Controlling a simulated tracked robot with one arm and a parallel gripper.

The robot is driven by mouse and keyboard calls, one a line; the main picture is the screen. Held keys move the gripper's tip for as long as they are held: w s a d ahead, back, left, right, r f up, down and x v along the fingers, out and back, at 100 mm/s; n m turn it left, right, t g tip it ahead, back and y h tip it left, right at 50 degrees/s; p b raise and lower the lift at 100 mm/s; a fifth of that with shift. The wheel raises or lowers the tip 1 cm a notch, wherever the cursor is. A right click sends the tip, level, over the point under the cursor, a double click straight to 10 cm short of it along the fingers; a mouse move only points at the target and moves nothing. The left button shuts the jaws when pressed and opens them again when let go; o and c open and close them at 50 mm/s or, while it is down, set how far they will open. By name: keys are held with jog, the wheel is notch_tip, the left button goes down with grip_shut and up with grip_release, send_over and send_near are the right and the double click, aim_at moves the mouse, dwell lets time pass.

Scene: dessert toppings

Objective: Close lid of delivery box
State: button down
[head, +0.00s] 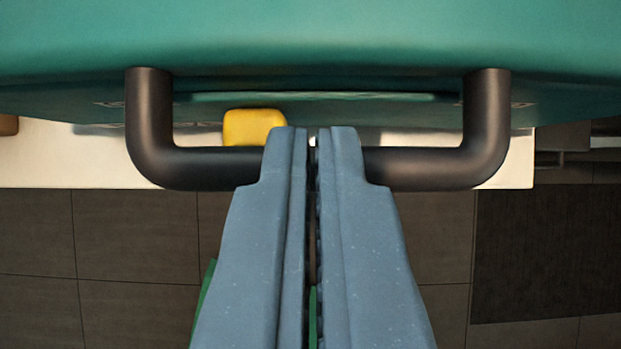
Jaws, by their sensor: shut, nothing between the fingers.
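A large teal surface (310,40) fills the top of the head view and looks like the lid of the delivery box. A dark U-shaped handle (487,125) is fixed to it and hangs toward me. My gripper (311,135) is in the middle with its two grey-blue fingers together and nothing between them. Its fingertips overlap the middle of the handle's bar in the picture. I cannot tell whether they touch it. The rest of the box is not clearly in view.
A yellow object (252,126) lies behind the handle on a pale surface (70,160). A brown thing (8,125) shows at the left edge. Dark tiled floor (120,250) lies below, with a darker patch (545,255) at right.

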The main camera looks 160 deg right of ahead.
jog(key=shift+s+f, duration=0.4)
jog(key=shift+f, duration=0.1)
jog(key=r+p, duration=0.1)
jog(key=w+r, duration=0.1)
jog(key=r, duration=0.1)
jog(key=r+p, duration=0.1)
jog(key=r, duration=0.1)
jog(key=shift+w+a+p, duration=0.1)
jog(key=shift+w+p, duration=0.15)
jog(key=shift+p, duration=0.05)
jog(key=s+d+r+m+t+b, duration=0.15)
jog(key=s+r, duration=0.25)
jog(key=r, duration=1)
jog(key=s+d+r+t+b, duration=0.1)
jog(key=s+r+t+b, duration=0.2)
jog(key=r, duration=1.2)
jog(key=s+a+r+t+h, duration=0.1)
jog(key=s+r+t, duration=0.1)
jog(key=s+r, duration=0.4)
jog(key=s+a+r+m+t, duration=0.1)
jog(key=s+a+r+t, duration=0.1)
jog(key=s+r, duration=0.5)
notch_tip(320, 180, up, 7)
jog(key=shift+a+f+h, duration=0.2)
jog(key=shift+h, duration=0.2)
jog(key=shift+f+m, duration=0.2)
jog(key=shift+m, duration=0.05)
